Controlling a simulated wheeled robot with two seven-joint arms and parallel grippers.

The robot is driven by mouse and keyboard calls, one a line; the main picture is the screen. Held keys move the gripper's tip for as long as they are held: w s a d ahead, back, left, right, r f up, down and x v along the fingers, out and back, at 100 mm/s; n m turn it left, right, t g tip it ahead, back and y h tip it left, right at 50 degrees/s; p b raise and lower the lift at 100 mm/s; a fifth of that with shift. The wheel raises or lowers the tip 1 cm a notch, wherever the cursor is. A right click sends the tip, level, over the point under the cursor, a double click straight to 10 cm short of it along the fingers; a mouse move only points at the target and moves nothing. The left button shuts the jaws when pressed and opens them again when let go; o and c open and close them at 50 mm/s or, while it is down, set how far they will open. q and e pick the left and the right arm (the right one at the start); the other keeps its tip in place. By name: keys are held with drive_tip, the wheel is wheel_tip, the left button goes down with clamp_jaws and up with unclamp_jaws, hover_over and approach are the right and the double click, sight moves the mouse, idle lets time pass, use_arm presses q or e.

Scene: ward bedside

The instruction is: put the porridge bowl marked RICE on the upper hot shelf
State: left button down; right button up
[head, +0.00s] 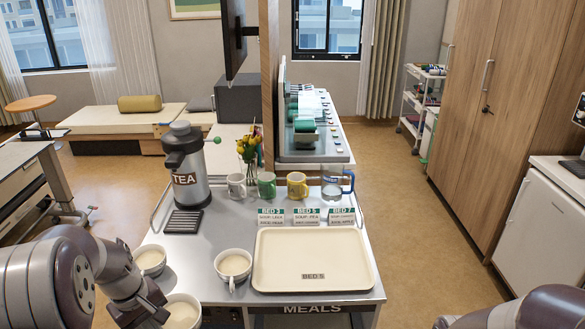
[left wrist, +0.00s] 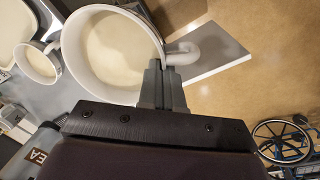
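Three pale bowls of porridge stand at the front left of the meal trolley: a left one (head: 150,261), a middle one (head: 234,265) and a near one (head: 183,313), cut off by the bottom edge. No RICE marking can be read on any. In the left wrist view the near bowl (left wrist: 110,50) is large, its handle to the right. I cannot make out a hot shelf.
The trolley top (head: 205,235) carries a cream tray (head: 300,258), a TEA urn (head: 183,165), mugs (head: 266,185), a glass jug (head: 333,183) and bed cards (head: 307,216). A wardrobe (head: 500,90) and white cabinet (head: 545,220) stand right. Floor between is clear.

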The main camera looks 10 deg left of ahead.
sight(178, 320)
use_arm(q)
drive_tip(key=w+d+f+m, duration=0.1)
drive_tip(key=m, duration=0.1)
drive_tip(key=w+d+f+m, duration=0.1)
drive_tip(key=m, duration=0.1)
drive_tip(key=w+d+f+m, duration=0.1)
drive_tip(key=w+m, duration=0.1)
drive_tip(key=shift+d+f+g, duration=0.25)
drive_tip(key=shift+f+g, duration=0.05)
drive_tip(key=shift+f, duration=0.05)
drive_tip(key=w+d+f+m, duration=0.1)
drive_tip(key=d+f+m, duration=0.3)
drive_tip(key=d+f, duration=0.5)
drive_tip(key=shift+w+d+f+m+g+h, duration=0.3)
drive_tip(key=shift+w+d+m, duration=0.1)
drive_tip(key=shift+d, duration=0.4)
